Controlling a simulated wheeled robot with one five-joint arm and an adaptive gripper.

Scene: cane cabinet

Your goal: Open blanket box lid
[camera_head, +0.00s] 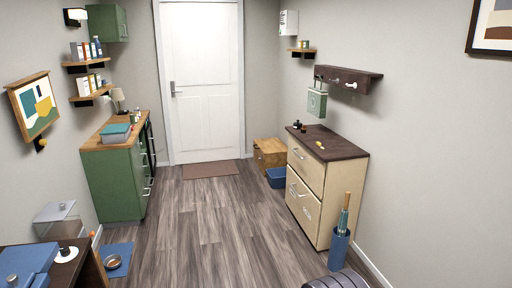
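A low wooden box (270,154), which looks like the blanket box, stands on the floor at the far end of the room, right of the door. Its flat top looks closed, and a small dark mark shows on its front. The cream cabinet stands nearer on its right and a blue bin (277,178) is at its near right side. My gripper is not in this view.
The wood floor down the middle is clear up to the brown doormat (211,170). A green cabinet (112,185) lines the left wall. The cream cabinet (308,196) and a blue umbrella holder (339,246) stand right. A dark ribbed object (337,280) is at the bottom edge.

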